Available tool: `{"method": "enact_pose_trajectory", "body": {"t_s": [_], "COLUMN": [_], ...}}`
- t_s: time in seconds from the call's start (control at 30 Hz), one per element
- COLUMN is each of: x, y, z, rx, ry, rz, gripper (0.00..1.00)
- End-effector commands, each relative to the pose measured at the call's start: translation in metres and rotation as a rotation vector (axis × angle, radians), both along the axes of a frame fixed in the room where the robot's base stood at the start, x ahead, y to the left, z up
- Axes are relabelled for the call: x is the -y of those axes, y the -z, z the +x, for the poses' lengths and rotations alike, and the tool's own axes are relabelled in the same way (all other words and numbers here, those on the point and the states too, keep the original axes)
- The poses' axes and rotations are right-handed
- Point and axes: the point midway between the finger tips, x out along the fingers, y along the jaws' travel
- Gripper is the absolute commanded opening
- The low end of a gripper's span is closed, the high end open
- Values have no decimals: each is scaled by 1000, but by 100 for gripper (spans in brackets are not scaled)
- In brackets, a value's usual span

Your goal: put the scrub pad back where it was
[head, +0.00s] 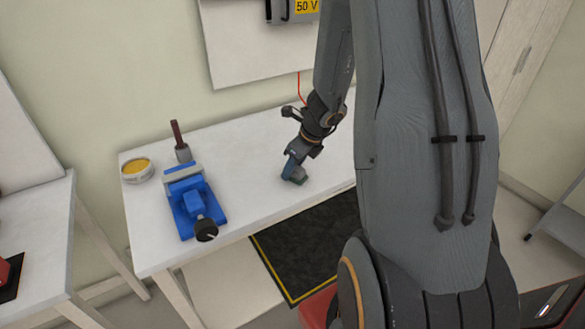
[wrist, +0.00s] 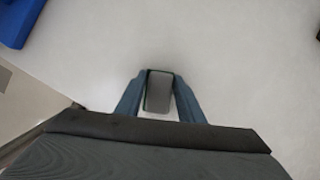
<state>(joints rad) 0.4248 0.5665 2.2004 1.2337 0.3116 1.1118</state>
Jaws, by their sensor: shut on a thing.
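The scrub pad (wrist: 159,92) is a small grey block with a dark green edge. It sits between the two blue-grey fingers of my gripper (wrist: 158,88) in the wrist view, with a finger against each side. In the head view my gripper (head: 293,172) points down at the white table, and the green edge of the pad (head: 299,180) shows at the fingertips, at or just above the tabletop. I cannot tell whether the pad touches the table. My gripper is shut on it.
The white table (head: 255,160) is bare around my gripper. A black mat with a yellow border (head: 310,250) lies on the floor.

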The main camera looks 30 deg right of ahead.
Motion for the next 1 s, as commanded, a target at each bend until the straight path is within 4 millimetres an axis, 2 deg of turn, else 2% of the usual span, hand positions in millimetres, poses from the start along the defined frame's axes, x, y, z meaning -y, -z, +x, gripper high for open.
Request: {"method": "enact_pose_trajectory", "body": {"t_s": [0.03, 0.07, 0.17, 0.57, 0.67, 1.0], "x": [0, 0, 0, 0, 2, 14], "y": [3, 3, 2, -2, -15, -79], "z": [0, 0, 0, 0, -4, -29], "rx": [0, 0, 0, 0, 4, 4], "ry": [0, 0, 0, 0, 0, 1], "rz": [0, 0, 0, 1, -1, -1], "gripper": [14, 36, 53, 53, 53, 53]}}
